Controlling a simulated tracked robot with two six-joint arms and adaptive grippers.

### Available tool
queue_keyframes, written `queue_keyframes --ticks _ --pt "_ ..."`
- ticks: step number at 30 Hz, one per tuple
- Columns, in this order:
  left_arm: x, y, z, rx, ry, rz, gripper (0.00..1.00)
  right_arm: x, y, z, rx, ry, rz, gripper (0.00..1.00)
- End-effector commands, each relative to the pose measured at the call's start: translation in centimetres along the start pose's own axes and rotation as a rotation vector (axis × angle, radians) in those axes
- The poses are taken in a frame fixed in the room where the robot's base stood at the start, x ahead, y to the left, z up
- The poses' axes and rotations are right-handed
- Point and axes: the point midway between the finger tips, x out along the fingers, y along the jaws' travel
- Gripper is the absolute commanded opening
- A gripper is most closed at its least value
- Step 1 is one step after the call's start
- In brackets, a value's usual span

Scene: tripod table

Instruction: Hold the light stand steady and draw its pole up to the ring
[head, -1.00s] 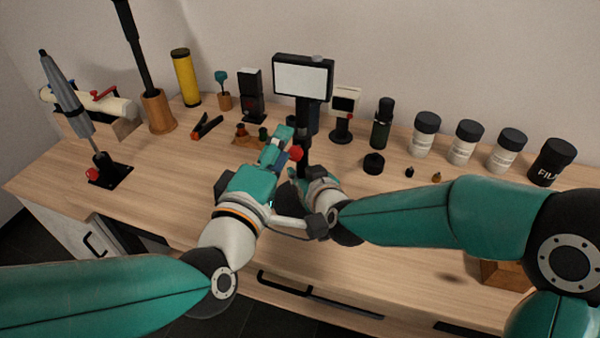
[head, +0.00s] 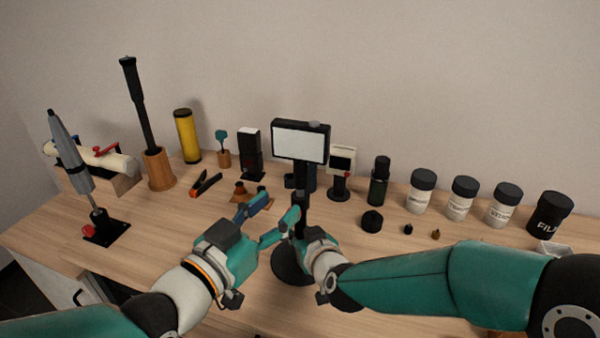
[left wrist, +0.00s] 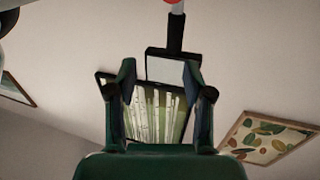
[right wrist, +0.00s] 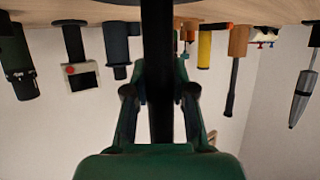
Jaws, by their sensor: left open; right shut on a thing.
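The light stand has a white lamp panel (head: 300,142) on top of a black pole (head: 302,185), and stands upright on a round dark base (head: 288,266). My right gripper (head: 302,228) is shut on the lower pole. The right wrist view shows the pole (right wrist: 158,60) running between its fingers (right wrist: 160,100). My left gripper (head: 272,217) is open and empty, just left of the pole. In the left wrist view, the lamp panel (left wrist: 165,68) shows behind its spread fingers (left wrist: 160,90), with a red part (left wrist: 173,2) at the top edge. I cannot make out a ring on the pole.
Behind the stand are a white-faced timer (head: 342,160), a dark bottle (head: 379,182) and several lidded jars (head: 422,190). A black lid (head: 371,221) lies right of the pole. Pliers (head: 206,184), a yellow tube (head: 187,136) and a wooden holder (head: 158,170) are at left.

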Motion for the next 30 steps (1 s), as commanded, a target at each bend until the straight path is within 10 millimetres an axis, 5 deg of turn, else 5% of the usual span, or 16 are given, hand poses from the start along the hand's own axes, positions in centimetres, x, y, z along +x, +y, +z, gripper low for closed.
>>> queue_keyframes --ticks 8,21,30 --pt "1.4 -2.1 0.4 -0.015 -0.008 -0.044 0.51 0.0 -0.1 0.0 -0.001 0.0 -0.001 0.0" --pt "9.2 -2.4 0.5 -0.017 -0.007 -0.044 0.51 0.0 0.0 0.0 -0.001 0.001 -0.001 0.0" --pt "11.6 -2.5 0.5 -0.017 -0.007 -0.044 0.51 0.0 0.0 0.0 0.0 0.001 0.0 0.0"
